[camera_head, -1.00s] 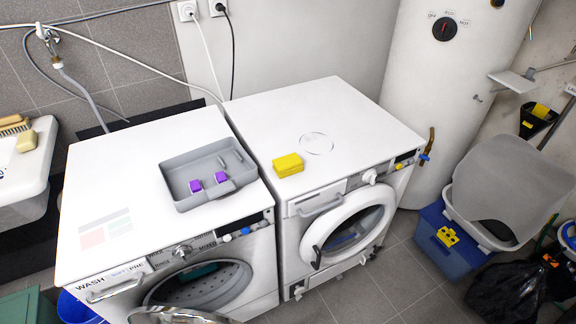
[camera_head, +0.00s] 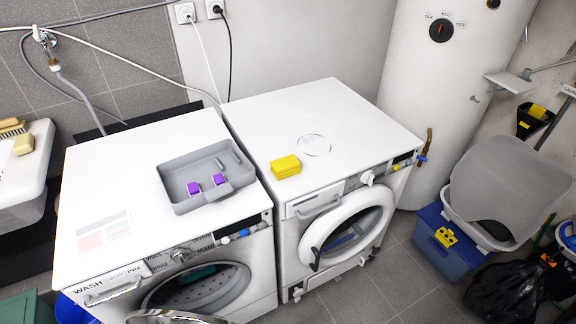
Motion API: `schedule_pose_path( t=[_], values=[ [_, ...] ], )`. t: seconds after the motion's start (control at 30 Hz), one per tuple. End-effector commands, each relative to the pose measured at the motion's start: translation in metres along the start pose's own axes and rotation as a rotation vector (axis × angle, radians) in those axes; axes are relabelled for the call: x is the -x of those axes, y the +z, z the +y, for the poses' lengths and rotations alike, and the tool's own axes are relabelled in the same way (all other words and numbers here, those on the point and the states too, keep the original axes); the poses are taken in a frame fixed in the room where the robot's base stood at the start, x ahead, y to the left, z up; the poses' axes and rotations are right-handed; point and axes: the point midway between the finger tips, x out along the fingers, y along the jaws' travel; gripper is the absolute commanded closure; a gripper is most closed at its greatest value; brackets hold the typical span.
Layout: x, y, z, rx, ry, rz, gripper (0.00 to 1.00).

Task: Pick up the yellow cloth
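A small folded yellow cloth (camera_head: 286,167), block-like in shape, lies on the white top of the right washing machine (camera_head: 345,120), near its front left corner. It is fully visible and nothing touches it from above. My gripper is not in view.
A grey tray (camera_head: 175,184) with two purple blocks (camera_head: 207,184) sits on the left washing machine (camera_head: 110,180), just left of the cloth. Both machine doors stand at the front; the left one (camera_head: 175,316) is open. A white boiler (camera_head: 435,100) rises behind right.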

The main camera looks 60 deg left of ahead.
Motion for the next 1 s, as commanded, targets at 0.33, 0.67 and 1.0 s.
schedule_pose_path(
  t=[0.33,0.67,1.0],
  values=[
    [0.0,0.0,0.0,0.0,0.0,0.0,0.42],
    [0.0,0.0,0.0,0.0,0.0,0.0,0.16],
    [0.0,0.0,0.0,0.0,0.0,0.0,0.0]
  ],
)
